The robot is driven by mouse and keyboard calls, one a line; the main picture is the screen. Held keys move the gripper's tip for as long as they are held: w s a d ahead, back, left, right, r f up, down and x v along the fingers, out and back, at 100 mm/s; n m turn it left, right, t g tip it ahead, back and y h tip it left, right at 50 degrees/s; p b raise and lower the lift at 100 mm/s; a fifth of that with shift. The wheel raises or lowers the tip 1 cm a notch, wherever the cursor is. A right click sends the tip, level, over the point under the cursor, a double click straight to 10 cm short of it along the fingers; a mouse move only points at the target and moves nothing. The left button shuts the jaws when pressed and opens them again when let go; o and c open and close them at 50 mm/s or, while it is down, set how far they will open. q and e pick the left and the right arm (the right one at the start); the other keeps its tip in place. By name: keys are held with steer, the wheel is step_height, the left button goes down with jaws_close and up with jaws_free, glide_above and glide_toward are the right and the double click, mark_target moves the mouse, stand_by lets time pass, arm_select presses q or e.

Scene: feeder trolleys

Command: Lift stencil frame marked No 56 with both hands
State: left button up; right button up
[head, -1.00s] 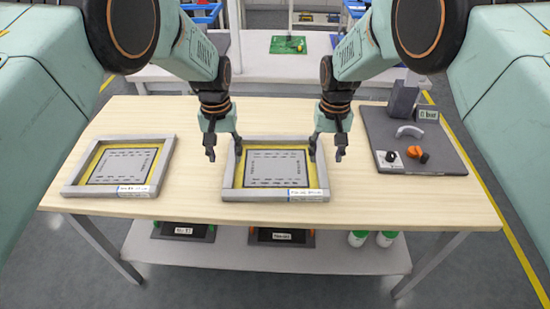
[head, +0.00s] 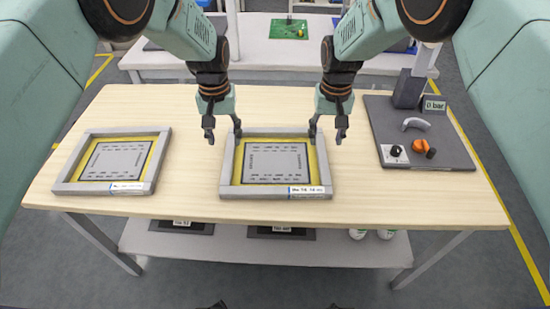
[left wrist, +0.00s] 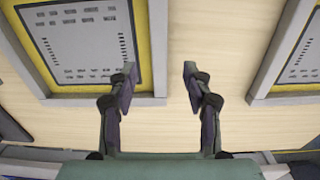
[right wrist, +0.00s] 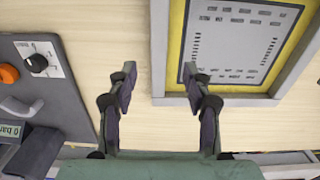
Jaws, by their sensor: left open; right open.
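A grey stencil frame (head: 325,165) with a yellow inner border and grey printed plate lies flat at the middle of the bench; its front label is too small to read surely. A similar frame (head: 66,186) lies to its left, label also unclear. My left gripper (head: 223,134) is open and empty above the middle frame's rear left corner. My right gripper (head: 327,134) is open and empty by its rear right corner. In the left wrist view the middle frame's side rail (left wrist: 158,40) lines up between the fingers. The opposite rail (right wrist: 158,45) does likewise in the right wrist view.
A dark panel (head: 455,150) with knobs, a grey handle and a "0 bar" display (head: 434,104) stands at the bench's right end. The wooden bench top (head: 195,185) is clear between the frames. A lower shelf (head: 230,252) holds dark items. Another table (head: 275,55) stands behind.

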mark_target(229, 157)
arm_select(q)
step_height(229, 157, down, 6)
steer(key=shift+w+d+f, duration=0.1)
arm_select(e)
step_height(229, 157, down, 6)
steer(key=shift+w+d+f, duration=0.1)
steer(key=shift+f, duration=0.05)
arm_select(q)
steer(key=shift+f, duration=0.55)
arm_select(e)
steer(key=shift+f, duration=0.55)
arm_select(q)
steer(key=shift+w+f, duration=0.1)
steer(key=shift+f, duration=0.1)
arm_select(e)
steer(key=shift+w+f, duration=0.1)
steer(key=shift+f, duration=0.1)
arm_select(q)
steer(key=shift+c, duration=1.4)
arm_select(e)
steer(key=shift+r, duration=0.1)
steer(key=shift+c, duration=1.4)
arm_select(q)
jaws_close()
arm_select(e)
jaws_close()
